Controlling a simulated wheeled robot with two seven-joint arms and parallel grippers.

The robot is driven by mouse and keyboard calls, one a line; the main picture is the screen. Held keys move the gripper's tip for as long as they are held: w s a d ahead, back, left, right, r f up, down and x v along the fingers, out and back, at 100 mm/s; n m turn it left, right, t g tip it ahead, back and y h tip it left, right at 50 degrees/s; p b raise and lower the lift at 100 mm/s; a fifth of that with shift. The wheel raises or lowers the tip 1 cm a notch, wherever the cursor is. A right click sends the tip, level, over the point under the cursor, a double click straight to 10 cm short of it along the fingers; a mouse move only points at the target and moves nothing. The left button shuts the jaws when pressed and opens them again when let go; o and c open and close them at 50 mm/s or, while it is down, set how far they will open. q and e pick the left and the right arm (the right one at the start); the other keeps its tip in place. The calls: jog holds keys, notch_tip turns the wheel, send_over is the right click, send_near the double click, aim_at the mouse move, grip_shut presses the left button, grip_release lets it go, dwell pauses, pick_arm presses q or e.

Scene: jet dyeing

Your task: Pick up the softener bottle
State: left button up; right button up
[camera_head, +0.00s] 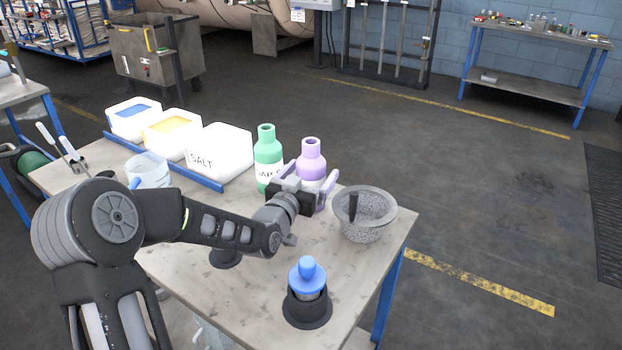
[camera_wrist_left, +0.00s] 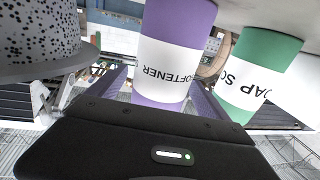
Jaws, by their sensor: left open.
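The softener bottle (camera_head: 311,158) is purple with a white label and stands upright on the table (camera_head: 190,262). In the left wrist view the softener bottle (camera_wrist_left: 172,62) fills the middle, its label reading SOFTENER upside down. My left gripper (camera_head: 318,192) is open, with its purple-grey fingers on either side of the bottle's lower part. In the left wrist view the fingers of my left gripper (camera_wrist_left: 165,100) show partly behind and beside the bottle. I cannot tell whether they touch it. My right gripper is not in view.
A green soap bottle (camera_head: 267,150) stands close left of the softener. A speckled grey mortar (camera_head: 364,228) stands close right. A blue-topped item in a black holder (camera_head: 306,312) is at the front. White tubs, one a salt tub (camera_head: 220,150), stand at the back left.

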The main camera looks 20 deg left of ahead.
pick_arm(q)
jog(key=shift+w, duration=1.5)
jog(key=c, duration=1.8)
